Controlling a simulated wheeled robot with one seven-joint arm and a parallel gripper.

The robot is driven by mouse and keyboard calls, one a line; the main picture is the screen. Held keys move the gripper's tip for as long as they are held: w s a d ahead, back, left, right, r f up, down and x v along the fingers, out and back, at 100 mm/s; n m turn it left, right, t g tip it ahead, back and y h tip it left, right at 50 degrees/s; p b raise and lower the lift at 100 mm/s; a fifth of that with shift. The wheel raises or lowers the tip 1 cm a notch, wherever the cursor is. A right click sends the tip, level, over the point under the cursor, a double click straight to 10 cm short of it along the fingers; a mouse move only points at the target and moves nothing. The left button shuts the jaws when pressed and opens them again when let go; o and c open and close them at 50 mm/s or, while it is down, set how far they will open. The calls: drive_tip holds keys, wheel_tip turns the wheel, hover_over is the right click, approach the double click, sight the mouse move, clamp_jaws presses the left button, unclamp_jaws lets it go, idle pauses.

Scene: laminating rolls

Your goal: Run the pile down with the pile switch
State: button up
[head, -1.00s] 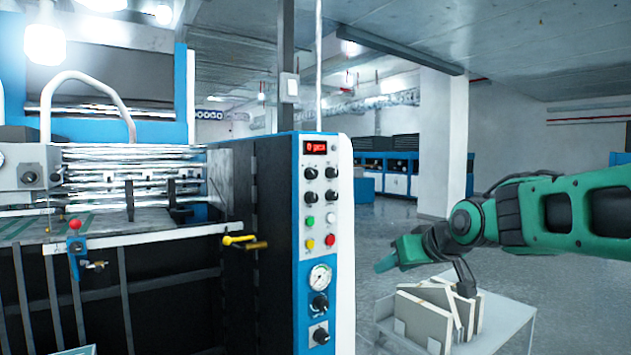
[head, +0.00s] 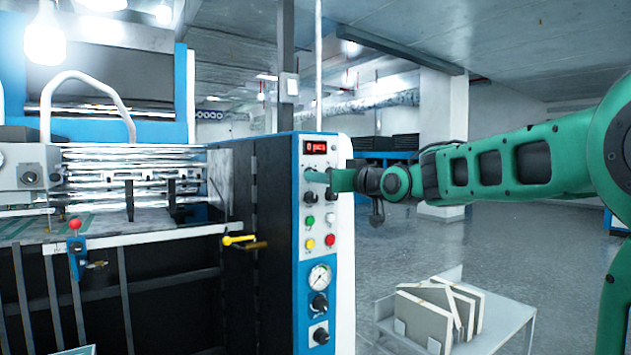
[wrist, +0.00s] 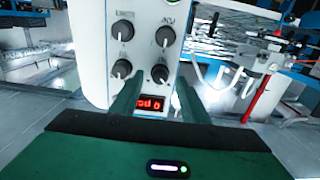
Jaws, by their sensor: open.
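The machine's control panel (head: 313,262) has a red-lit display (head: 315,147), also in the wrist view (wrist: 149,105). Below it are small black rotary knobs in two rows. I cannot read which is the pile switch. My gripper (head: 312,177) is raised in front of the panel at the upper knob row and partly covers it. In the upside-down wrist view its two fingers are open and empty (wrist: 158,95), near two knobs, one (wrist: 122,68) and another (wrist: 159,73). Two more knobs, one (wrist: 122,30) and another (wrist: 165,35), lie beyond. Contact cannot be told.
Below are green, white, yellow and red buttons, a pressure gauge (head: 319,276) and two larger knobs, the lowest (head: 321,336). A yellow handle (head: 238,240) juts out left of the panel. A low table (head: 510,318) with boards stands at lower right. Floor behind is clear.

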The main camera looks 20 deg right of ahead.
drive_tip(key=shift+x, duration=1.35)
drive_tip(key=shift+c, duration=0.2)
clamp_jaws()
drive_tip(key=shift+m, duration=4.4)
